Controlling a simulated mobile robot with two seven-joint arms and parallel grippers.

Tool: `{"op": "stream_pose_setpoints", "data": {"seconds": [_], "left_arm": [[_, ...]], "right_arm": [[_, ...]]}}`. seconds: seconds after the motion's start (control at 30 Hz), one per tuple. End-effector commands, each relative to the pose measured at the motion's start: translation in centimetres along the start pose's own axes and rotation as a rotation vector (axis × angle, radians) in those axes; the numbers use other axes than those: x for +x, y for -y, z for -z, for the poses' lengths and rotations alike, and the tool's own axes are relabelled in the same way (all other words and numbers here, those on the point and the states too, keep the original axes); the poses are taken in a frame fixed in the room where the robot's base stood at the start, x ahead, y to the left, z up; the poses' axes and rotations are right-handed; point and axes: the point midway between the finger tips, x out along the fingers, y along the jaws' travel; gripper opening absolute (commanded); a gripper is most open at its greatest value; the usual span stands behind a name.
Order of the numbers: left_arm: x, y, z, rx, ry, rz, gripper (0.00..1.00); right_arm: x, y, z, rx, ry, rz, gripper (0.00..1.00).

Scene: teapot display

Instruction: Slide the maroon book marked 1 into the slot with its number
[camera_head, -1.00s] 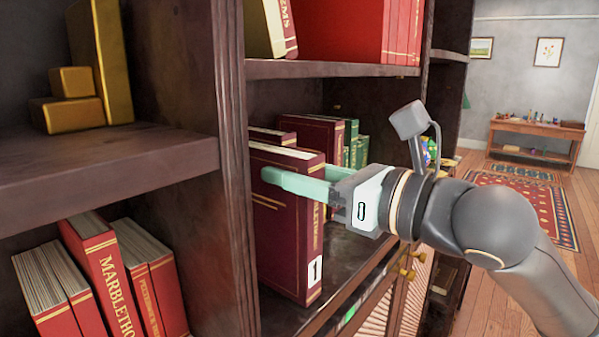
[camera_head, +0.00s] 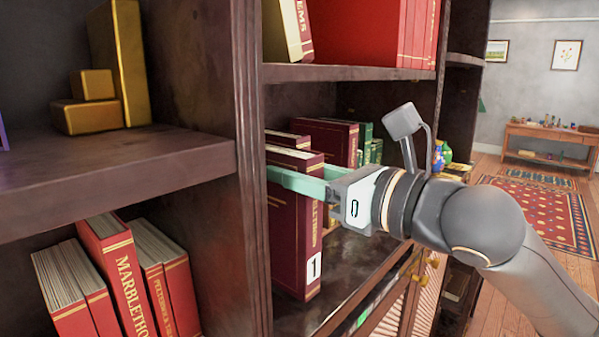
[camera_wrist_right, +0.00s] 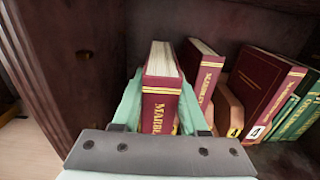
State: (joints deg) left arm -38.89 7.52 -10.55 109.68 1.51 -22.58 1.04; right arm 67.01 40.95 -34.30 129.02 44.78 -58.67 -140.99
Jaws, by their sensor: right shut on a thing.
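The maroon book marked 1 (camera_head: 296,235) stands upright on the shelf board, close beside the wooden upright, its spine facing out with a white 1 label low down. My right gripper (camera_head: 298,182) is shut on it, with pale green fingers on either side of its upper part. The wrist view shows the held book (camera_wrist_right: 160,104) between both fingers. A leaning maroon book (camera_wrist_right: 203,75) and another maroon book marked 4 (camera_wrist_right: 268,85) are to its right, with a yellow number label (camera_wrist_right: 235,132) between them. The label for slot 1 cannot be made out. My left gripper is out of view.
The wooden upright (camera_head: 250,200) stands close on the left. Green books (camera_wrist_right: 297,115) stand farther along the shelf. A board (camera_head: 345,73) lies above, carrying red books (camera_head: 370,30). The shelf in front of the books has bare room. A left bay holds red books (camera_head: 120,270).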

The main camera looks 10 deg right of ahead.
Motion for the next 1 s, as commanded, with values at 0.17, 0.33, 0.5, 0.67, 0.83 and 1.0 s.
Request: {"op": "stream_pose_setpoints", "data": {"seconds": [0.17,0.33,0.5,0.67,0.83,1.0], "left_arm": [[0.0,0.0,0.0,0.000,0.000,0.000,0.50],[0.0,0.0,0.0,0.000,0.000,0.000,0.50],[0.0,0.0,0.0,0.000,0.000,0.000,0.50],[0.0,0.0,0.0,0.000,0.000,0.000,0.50],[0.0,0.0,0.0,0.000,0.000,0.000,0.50],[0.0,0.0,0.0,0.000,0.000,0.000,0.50]], "right_arm": [[0.4,0.0,-0.3,-0.002,0.008,-0.001,0.00],[0.8,0.0,-0.2,-0.002,0.007,0.000,0.00],[1.1,0.0,-0.3,-0.002,0.008,0.000,0.00],[1.5,0.0,-0.3,-0.002,0.008,0.000,0.00],[1.9,-0.1,-0.3,-0.002,0.009,-0.001,0.00],[2.3,0.0,-0.3,-0.001,0.008,-0.001,0.00]]}}
